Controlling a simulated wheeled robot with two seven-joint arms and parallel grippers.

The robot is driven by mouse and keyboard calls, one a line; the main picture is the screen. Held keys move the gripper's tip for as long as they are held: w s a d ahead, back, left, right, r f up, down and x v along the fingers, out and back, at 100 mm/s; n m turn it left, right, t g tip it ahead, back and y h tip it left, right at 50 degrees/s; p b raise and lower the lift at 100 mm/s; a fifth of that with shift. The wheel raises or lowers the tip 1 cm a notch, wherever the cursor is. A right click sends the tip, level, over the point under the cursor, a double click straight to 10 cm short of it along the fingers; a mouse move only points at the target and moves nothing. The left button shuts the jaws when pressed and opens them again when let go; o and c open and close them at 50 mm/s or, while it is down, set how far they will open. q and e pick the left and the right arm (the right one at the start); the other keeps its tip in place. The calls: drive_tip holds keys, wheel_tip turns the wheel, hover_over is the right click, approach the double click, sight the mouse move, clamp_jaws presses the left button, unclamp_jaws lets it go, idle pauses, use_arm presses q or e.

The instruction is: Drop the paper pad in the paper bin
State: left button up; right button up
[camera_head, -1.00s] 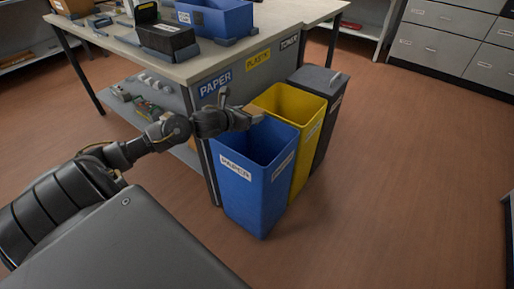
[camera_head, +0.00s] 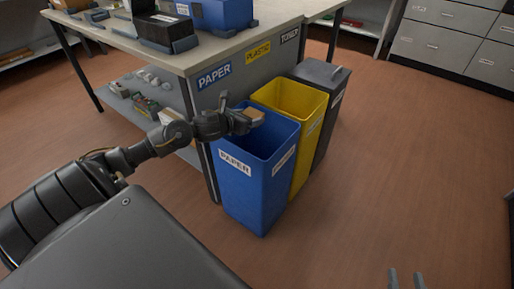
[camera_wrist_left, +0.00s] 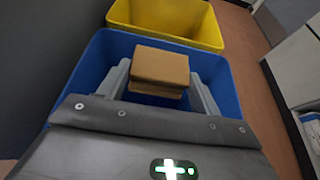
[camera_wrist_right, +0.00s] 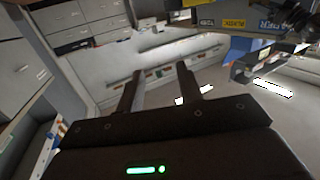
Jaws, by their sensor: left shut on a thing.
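The paper bin is the tall blue bin (camera_head: 250,195) with a white PAPER label, standing at the end of the workbench. My left gripper (camera_head: 246,118) is over its open top. It is shut on the paper pad, a brown block (camera_head: 254,114). In the left wrist view the pad (camera_wrist_left: 160,67) sits between the two grey fingers, with the blue bin's rim (camera_wrist_left: 75,85) around them. My right gripper shows at the bottom right of the head view (camera_head: 405,279). In the right wrist view its two fingers (camera_wrist_right: 164,85) stand apart with nothing between them.
A yellow bin (camera_head: 312,130) stands right behind the blue one, and a dark grey bin (camera_head: 325,75) behind that. The workbench (camera_head: 215,52) with PAPER, PLASTIC and TONER labels borders the bins on the left. The floor to the right is clear.

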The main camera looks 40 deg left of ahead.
use_arm(q)
drive_tip(key=shift+f+b, duration=0.4)
drive_tip(key=shift+f, duration=0.3)
use_arm(e)
drive_tip(key=shift+s+a+r+n+t+y, duration=0.15)
drive_tip(key=shift+a+r+t+y, duration=0.2)
drive_tip(key=shift+r, duration=0.25)
drive_tip(key=shift+s+a+r+n+t+y, duration=0.15)
drive_tip(key=shift+a+r+t+y, duration=0.15)
drive_tip(key=shift+r, duration=0.3)
drive_tip(key=shift+s+a+r+n+t+y, duration=0.15)
drive_tip(key=shift+a+r+t+y, duration=0.15)
drive_tip(key=shift+r, duration=0.3)
use_arm(q)
drive_tip(key=o, duration=1.1)
drive_tip(key=shift+p+v, duration=0.65)
drive_tip(key=shift+v, duration=4.75)
use_arm(e)
drive_tip(key=shift+w+d+f+m+g+h, duration=0.2)
drive_tip(key=shift+d+f+g+h, duration=0.2)
drive_tip(key=shift+f, duration=0.35)
drive_tip(key=shift+w+d+f+m+g+h, duration=0.15)
drive_tip(key=shift+d+f+g+h, duration=0.25)
drive_tip(key=shift+f, duration=0.3)
drive_tip(key=shift+w+d+f+m+g+h, duration=0.1)
drive_tip(key=shift+d+f+m+g+h, duration=0.1)
drive_tip(key=shift+d+f+g+h, duration=0.4)
